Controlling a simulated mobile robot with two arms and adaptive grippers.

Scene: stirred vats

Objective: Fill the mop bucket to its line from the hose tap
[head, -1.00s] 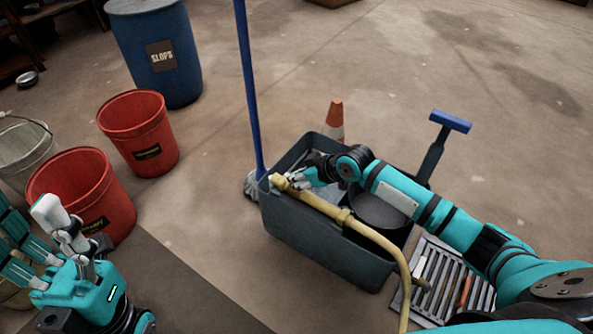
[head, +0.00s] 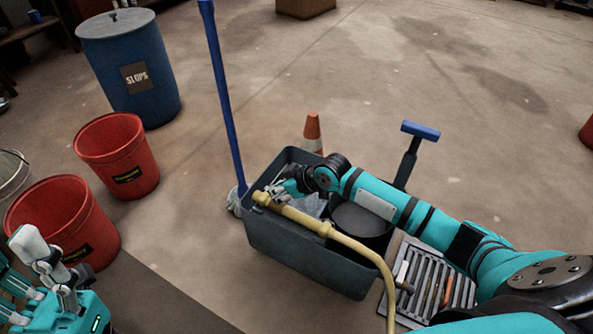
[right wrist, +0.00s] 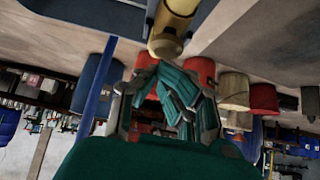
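The mop bucket (head: 300,258), dark grey with a black round wringer part (head: 358,222), stands upright on the floor in the middle of the head view. No fill line can be made out. The yellow hose (head: 350,246) runs up over the bucket, its brass-coloured end (head: 261,198) at the near left rim. My right gripper (head: 277,196) is at that end, over the bucket; whether its fingers grip it is unclear. In the right wrist view the hose end (right wrist: 165,42) is just beyond the fingertips. My left gripper (head: 48,268) is at lower left, partly cut off, with no clear object between its fingers.
A blue-handled mop (head: 222,95) stands at the bucket's left corner. An orange cone (head: 312,132) is behind it. A floor grate (head: 437,283) lies at right. Red buckets (head: 118,155) and a blue slops barrel (head: 130,65) stand at left.

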